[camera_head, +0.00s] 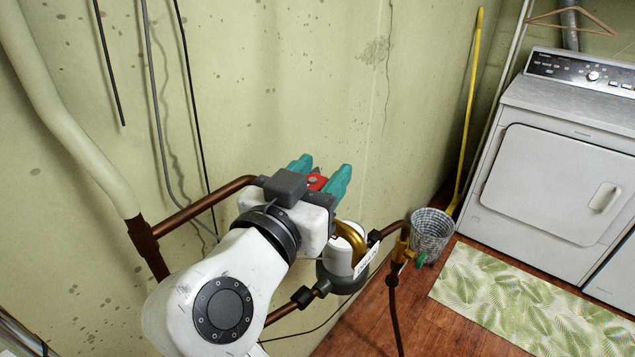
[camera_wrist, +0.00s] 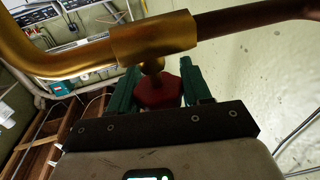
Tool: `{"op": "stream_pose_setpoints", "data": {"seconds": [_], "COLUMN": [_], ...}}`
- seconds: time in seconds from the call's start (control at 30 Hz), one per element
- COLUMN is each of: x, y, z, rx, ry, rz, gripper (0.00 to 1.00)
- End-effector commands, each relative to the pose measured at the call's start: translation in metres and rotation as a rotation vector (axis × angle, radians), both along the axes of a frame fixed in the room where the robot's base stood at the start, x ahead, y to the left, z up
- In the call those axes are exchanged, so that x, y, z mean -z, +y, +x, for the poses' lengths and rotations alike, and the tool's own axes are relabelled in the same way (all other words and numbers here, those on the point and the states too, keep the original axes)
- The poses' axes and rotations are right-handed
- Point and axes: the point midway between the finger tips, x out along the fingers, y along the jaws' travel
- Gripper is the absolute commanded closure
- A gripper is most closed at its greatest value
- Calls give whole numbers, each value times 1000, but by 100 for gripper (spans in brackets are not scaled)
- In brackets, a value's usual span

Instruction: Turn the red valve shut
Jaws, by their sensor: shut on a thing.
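The red valve (camera_head: 316,182) shows as a small red patch between the teal fingers of my gripper (camera_head: 321,176), up near the wall. In the wrist view the red valve handle (camera_wrist: 158,92) sits on a short brass stem below a brass pipe fitting (camera_wrist: 152,40). My gripper (camera_wrist: 157,88) has one teal finger on each side of the handle and is shut on it. My arm and wrist hide most of the valve body in the head view.
A copper pipe (camera_head: 205,203) runs behind my wrist.

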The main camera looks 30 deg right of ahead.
Motion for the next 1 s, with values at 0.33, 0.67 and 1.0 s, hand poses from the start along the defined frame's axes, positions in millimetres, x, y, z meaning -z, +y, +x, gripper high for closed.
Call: {"op": "stream_pose_setpoints", "data": {"seconds": [0.33, 0.67, 1.0], "x": [0, 0, 0], "y": [0, 0, 0], "z": [0, 0, 0], "rx": [21, 20, 20], "ry": [2, 1, 1], "rz": [-1, -1, -1], "gripper": [82, 35, 31]}}
